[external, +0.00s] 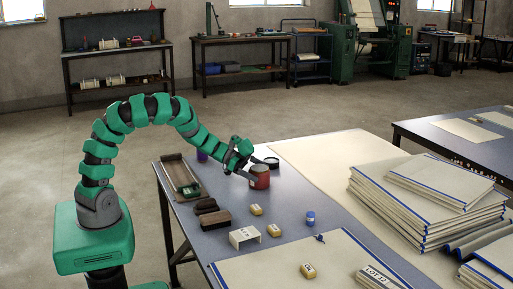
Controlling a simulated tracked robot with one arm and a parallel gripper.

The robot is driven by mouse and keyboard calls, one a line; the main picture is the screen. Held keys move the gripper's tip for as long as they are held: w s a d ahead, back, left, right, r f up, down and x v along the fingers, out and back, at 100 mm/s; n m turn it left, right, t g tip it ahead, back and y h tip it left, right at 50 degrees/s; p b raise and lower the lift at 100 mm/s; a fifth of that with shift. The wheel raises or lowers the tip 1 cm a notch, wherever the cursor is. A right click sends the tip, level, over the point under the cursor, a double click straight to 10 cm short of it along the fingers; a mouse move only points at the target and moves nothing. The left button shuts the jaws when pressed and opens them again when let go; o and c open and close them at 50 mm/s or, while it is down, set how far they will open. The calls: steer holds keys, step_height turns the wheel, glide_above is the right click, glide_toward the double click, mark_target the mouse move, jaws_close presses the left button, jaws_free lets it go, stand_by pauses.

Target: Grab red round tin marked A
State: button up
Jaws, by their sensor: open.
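A red round tin (260,181) with a dark top stands upright on the blue-grey table (288,228), near its left part. My gripper (262,168) is at the tin, with one dark finger on its near left side and the other by its upper far side. The jaws are open around or just beside the tin; I cannot tell whether they touch it. A letter A on the tin is too small to make out.
A long tray (178,178) and dark blocks (212,219) lie left of the tin. A white bracket (245,236), yellowish blocks (256,209) and a blue-capped jar (310,218) stand nearer. Stacked cloth boards (425,205) fill the right. A pale cloth (335,150) lies behind.

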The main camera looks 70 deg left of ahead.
mark_target(260, 167)
steer(key=shift+w+d+f, duration=0.25)
steer(key=shift+w+d, duration=0.2)
steer(key=shift+d, duration=0.05)
steer(key=shift+c, duration=0.3)
steer(key=shift+r, duration=0.1)
steer(key=c, duration=1.4)
steer(key=shift+r, duration=0.15)
step_height(260, 167, up, 4)
steer(key=p, duration=0.5)
steer(key=shift+f, duration=0.25)
steer(key=s+b, duration=0.3)
steer(key=s, duration=0.2)
steer(key=s+b, duration=0.3)
steer(key=s, duration=0.2)
steer(key=s+r+b, duration=0.1)
steer(key=s+b, duration=0.2)
steer(key=s, duration=0.3)
steer(key=shift+a, duration=0.4)
